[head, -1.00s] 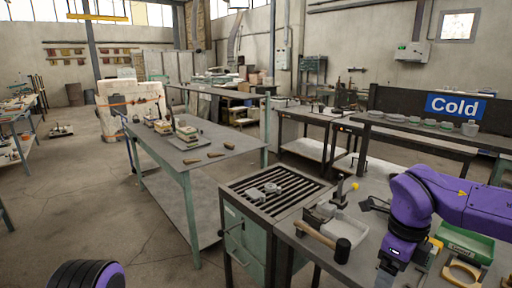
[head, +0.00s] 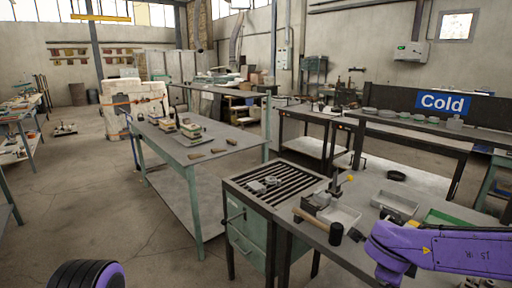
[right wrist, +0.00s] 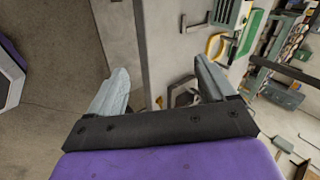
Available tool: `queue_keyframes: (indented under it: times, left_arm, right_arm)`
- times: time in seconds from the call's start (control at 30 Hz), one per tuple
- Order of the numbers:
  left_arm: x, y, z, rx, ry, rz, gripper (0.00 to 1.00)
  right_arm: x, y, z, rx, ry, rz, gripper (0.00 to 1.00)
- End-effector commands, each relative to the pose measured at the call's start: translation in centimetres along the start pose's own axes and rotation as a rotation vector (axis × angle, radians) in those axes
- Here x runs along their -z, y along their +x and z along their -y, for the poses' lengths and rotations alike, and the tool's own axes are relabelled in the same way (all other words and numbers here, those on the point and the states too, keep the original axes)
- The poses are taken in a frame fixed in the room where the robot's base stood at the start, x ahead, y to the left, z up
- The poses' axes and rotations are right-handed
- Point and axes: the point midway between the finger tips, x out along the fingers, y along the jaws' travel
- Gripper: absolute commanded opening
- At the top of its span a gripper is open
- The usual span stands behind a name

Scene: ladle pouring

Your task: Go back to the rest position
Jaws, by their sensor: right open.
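My right gripper (right wrist: 160,78) shows in the right wrist view with its two grey fingers spread apart and nothing between them. Past the fingers are the edge of a grey workbench (right wrist: 160,38) and the floor. In the head view only the purple links of my right arm (head: 440,248) show at the lower right, and its gripper is out of the picture. My left gripper is in neither view. A black and purple part of my own body shows at the lower left of the head view.
A slatted grate (head: 285,178) with a grey metal part (head: 263,185) stands at centre. Open floor (head: 90,215) lies at left.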

Motion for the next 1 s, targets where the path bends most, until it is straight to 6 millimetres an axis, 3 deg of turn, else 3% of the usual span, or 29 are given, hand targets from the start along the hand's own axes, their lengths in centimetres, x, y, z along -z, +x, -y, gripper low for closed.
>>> queue_keyframes:
  times: [0.17,0.33,0.5,0.6,0.7,0.77,1.0]
  left_arm:
    - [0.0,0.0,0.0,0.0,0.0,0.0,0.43]
    - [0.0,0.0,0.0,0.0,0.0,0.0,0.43]
    - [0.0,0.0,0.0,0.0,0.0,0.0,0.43]
    - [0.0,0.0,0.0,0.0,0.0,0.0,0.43]
    - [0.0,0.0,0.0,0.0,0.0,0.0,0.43]
    - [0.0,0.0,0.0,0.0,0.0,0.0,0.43]
    - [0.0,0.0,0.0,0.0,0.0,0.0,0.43]
  right_arm:
    - [-0.8,6.2,-6.2,0.2,-0.403,-0.009,0.83]
    - [0.6,11.0,-17.3,0.23,-0.907,0.085,0.83]
    - [5.8,12.8,-28.9,0.109,-1.343,0.206,0.83]
    - [9.8,12.9,-33.8,0.014,-1.53,0.243,0.83]
    - [12.9,12.9,-36.8,-0.067,-1.633,0.239,0.83]
    - [14.0,12.9,-38.0,-0.098,-1.665,0.245,0.83]
    - [14.6,12.8,-38.9,-0.122,-1.673,0.251,0.83]
